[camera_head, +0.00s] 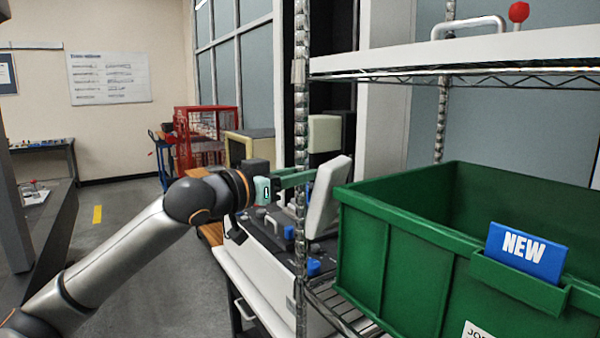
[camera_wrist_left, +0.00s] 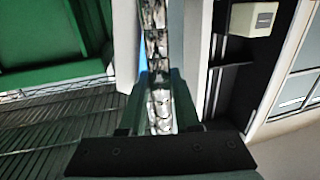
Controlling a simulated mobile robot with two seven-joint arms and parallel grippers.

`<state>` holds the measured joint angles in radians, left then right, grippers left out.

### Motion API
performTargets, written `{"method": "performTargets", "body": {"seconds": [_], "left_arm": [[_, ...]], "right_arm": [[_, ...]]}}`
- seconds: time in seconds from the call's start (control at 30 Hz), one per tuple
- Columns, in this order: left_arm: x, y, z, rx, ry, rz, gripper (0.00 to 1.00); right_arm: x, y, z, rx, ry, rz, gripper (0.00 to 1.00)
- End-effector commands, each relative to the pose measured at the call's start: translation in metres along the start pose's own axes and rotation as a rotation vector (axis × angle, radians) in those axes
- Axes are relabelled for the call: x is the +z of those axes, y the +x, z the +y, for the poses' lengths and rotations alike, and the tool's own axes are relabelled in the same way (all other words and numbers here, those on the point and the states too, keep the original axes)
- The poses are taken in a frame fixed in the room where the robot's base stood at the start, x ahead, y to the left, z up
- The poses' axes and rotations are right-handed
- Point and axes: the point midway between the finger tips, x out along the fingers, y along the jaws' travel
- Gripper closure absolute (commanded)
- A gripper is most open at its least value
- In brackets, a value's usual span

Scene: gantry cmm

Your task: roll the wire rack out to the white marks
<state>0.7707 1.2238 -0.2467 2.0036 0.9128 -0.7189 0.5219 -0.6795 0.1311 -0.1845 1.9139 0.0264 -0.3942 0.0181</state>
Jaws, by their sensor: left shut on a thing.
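The wire rack has a ribbed chrome front post (camera_head: 301,100), a wire shelf low down and a white top shelf (camera_head: 470,52). My left gripper (camera_head: 300,179) comes in from the left and is shut on this post. In the left wrist view the post (camera_wrist_left: 157,45) stands between the two green fingers of the gripper (camera_wrist_left: 158,112). A green bin (camera_head: 400,260) with a blue "NEW" card (camera_head: 526,252) sits on the rack's lower shelf. I see no white marks on the floor in view. My right gripper is out of view.
Just behind the post is a bench machine with a grey-white panel (camera_head: 325,195) and blue knobs, on a white cart. A red cage (camera_head: 207,130) stands farther back.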

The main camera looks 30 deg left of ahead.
Motion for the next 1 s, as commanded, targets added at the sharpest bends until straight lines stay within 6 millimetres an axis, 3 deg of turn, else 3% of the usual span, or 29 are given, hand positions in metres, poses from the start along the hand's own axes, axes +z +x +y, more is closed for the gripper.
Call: {"method": "performTargets", "body": {"seconds": [0.03, 0.6, 0.63, 0.9, 1.0], "left_arm": [[-0.0079, -0.0016, -0.0031, -0.007, 0.004, 0.017, 1.00], [-0.0087, -0.0017, -0.0031, -0.007, 0.005, 0.021, 1.00], [-0.0088, -0.0017, -0.0031, -0.007, 0.005, 0.021, 0.68], [-0.0052, -0.0009, -0.0017, -0.003, 0.002, 0.013, 0.39], [-0.0043, -0.0007, -0.0013, -0.002, 0.001, 0.011, 0.39]], "right_arm": [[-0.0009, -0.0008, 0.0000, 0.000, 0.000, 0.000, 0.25], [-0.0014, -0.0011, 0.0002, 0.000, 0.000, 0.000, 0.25], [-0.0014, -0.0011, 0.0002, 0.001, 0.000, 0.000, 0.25], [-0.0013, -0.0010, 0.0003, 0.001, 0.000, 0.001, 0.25], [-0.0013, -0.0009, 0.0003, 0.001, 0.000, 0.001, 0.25]]}}
